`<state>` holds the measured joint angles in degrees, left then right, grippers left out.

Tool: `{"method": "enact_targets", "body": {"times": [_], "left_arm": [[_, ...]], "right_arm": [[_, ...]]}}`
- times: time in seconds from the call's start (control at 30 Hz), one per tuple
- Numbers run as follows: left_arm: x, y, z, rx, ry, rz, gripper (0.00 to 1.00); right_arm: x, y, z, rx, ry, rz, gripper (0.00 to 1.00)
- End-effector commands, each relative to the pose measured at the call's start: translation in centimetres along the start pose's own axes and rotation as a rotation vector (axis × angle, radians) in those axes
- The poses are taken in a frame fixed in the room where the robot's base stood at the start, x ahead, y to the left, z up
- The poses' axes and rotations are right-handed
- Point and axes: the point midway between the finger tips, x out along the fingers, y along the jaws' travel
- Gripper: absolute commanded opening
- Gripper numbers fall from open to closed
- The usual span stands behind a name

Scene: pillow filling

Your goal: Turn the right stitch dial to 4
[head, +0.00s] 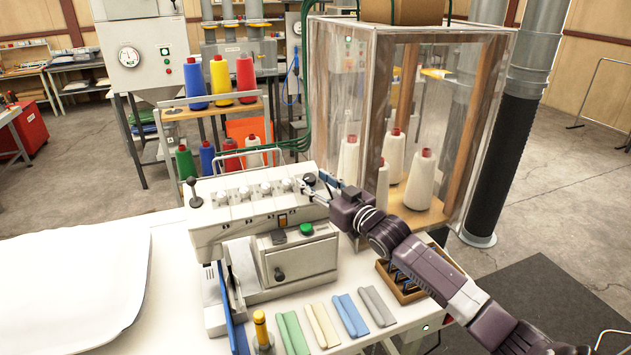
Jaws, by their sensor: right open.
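The sewing machine (210,228) is pale grey and stands on the white table. A row of small white dials (265,188) runs along its top, with a dark round knob (310,179) at the right end. I cannot tell which of these is the right stitch dial, and I cannot read their numbers. My right gripper (314,187) reaches in from the right over the right end of the machine's top. Its fingers are open and partly cover that end, right beside the dark knob. Contact cannot be made out. My left gripper is not in view.
Folded cloth strips (350,314) and a wooden box (402,284) lie on the table's front. White fabric (75,285) covers the left side. A framed clear cabinet (372,110) with white thread cones stands close behind my right arm. Coloured cones stand on a shelf (210,110) behind.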

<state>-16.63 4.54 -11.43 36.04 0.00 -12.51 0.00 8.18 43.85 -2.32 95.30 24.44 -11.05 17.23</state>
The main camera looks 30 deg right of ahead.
Motion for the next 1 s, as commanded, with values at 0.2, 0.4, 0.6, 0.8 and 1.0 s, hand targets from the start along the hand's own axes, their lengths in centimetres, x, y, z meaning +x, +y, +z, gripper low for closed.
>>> {"method": "enact_targets", "body": {"times": [0.2,0.4,0.6,0.8,1.0], "left_arm": [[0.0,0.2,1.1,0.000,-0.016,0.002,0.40],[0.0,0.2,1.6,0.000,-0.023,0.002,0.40],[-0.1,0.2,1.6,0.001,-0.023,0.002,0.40],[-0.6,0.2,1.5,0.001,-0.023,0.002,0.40],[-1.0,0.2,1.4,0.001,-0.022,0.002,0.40]], "right_arm": [[0.0,0.0,0.0,0.000,0.000,0.000,0.35],[0.0,0.0,0.0,0.000,0.000,0.000,0.13],[0.0,-0.1,0.0,0.002,0.001,0.002,0.01],[0.1,-0.5,-0.3,0.022,0.011,0.040,0.01],[0.1,-0.5,-0.4,0.040,0.013,0.096,0.01]]}}
